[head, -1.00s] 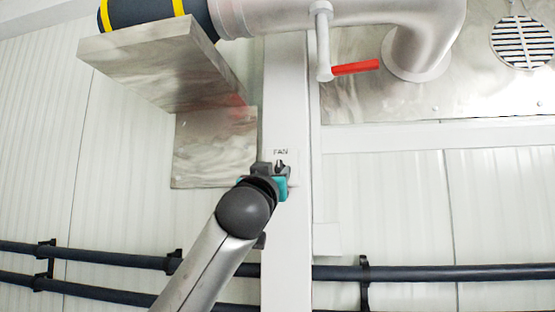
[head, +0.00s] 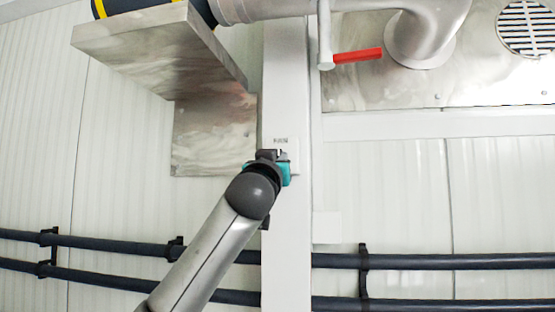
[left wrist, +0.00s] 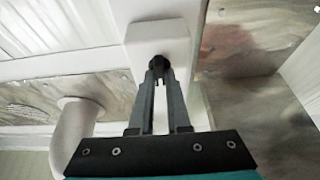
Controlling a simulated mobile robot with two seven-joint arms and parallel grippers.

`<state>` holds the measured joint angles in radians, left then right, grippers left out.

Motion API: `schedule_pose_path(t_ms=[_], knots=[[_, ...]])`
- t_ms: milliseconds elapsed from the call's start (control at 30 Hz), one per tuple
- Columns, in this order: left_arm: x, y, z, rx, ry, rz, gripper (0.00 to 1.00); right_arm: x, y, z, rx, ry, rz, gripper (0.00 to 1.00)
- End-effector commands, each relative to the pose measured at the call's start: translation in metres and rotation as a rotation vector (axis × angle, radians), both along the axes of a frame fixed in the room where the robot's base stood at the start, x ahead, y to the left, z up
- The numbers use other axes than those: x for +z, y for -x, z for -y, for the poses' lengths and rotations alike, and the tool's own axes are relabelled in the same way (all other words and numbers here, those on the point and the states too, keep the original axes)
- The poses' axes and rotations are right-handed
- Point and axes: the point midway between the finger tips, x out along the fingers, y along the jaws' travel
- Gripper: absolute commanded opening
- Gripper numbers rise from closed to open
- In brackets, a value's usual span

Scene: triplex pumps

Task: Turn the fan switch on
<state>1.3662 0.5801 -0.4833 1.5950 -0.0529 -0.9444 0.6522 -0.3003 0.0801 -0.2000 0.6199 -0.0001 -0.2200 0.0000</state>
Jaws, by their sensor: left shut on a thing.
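The fan switch is a white plate (head: 293,152) on the white vertical post, with a small "FAN" label (head: 281,140) above my gripper. My left gripper (head: 276,153) is at the plate and covers most of it in the head view. In the left wrist view the white switch box (left wrist: 158,42) is ahead, and the fingers (left wrist: 159,72) are closed together on the dark switch knob (left wrist: 160,61) at its front. The fingertips hide part of the knob, so its exact angle is hard to tell. My right gripper is not in view.
A metal bracket (head: 160,50) juts out to the left of the post. A pipe valve with a red handle (head: 357,56) is at the upper right. Dark horizontal pipes (head: 430,262) run along the wall below. A vent grille (head: 526,30) is at top right.

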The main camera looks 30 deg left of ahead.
Motion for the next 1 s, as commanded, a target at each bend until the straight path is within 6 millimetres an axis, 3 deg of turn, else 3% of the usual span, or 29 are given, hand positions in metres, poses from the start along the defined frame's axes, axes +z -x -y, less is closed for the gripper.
schedule_pose_path(t_ms=[67, 667, 1000], knots=[[0.0001, 0.0001, 0.0001, 0.0, 0.0, 0.0, 0.0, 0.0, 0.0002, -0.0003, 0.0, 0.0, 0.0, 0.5], [0.0, 0.0002, -0.0003, -0.001, -0.017, -0.004, 0.0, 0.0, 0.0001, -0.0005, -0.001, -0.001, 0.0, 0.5], [0.0006, 0.0009, -0.0024, 0.002, -0.194, -0.049, 0.0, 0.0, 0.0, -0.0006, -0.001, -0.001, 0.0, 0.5]])
